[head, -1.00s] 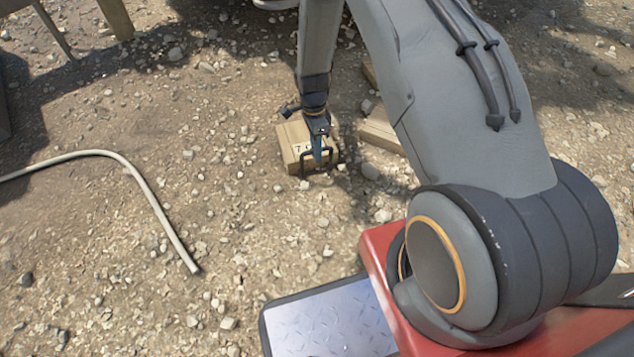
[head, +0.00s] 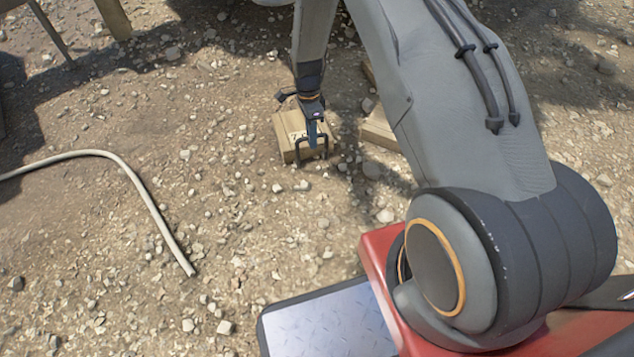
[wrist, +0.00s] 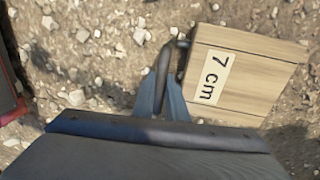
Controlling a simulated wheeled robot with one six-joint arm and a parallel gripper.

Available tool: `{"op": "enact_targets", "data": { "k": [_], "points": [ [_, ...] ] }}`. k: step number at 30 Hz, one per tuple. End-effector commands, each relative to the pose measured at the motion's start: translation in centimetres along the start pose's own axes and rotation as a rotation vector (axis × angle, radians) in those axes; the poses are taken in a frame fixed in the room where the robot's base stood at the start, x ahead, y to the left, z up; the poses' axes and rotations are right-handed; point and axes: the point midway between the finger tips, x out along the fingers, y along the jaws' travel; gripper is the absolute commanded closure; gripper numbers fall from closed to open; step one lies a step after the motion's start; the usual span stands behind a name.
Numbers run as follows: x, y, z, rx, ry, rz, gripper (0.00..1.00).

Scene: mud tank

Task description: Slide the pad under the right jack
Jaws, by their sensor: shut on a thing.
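The pad is a pale wooden block (head: 288,143) with a "7 cm" label and a dark handle on its near side. It lies on or very near the gravel in the upper middle of the head view. In the wrist view the pad (wrist: 245,75) fills the right side, its label facing up. My gripper (head: 312,138) is at the pad's near side, its blue fingers shut on the dark handle. The fingers (wrist: 160,98) also show in the wrist view beside the handle. I cannot make out the right jack; my arm and the frame's top edge hide what lies beyond.
Another wooden piece (head: 379,130) lies just right of the pad, partly behind my arm. A pale hose (head: 140,185) curves over the ground at left. Stony ground between the hose and the pad is open.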

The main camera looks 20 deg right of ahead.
Motion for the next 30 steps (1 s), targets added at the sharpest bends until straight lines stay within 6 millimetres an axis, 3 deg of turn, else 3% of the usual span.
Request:
{"op": "enact_targets", "data": {
  "k": [30],
  "points": [
    [-1.3,-10.0,-0.2,0.0,0.0,-0.006,1.0]
  ]
}}
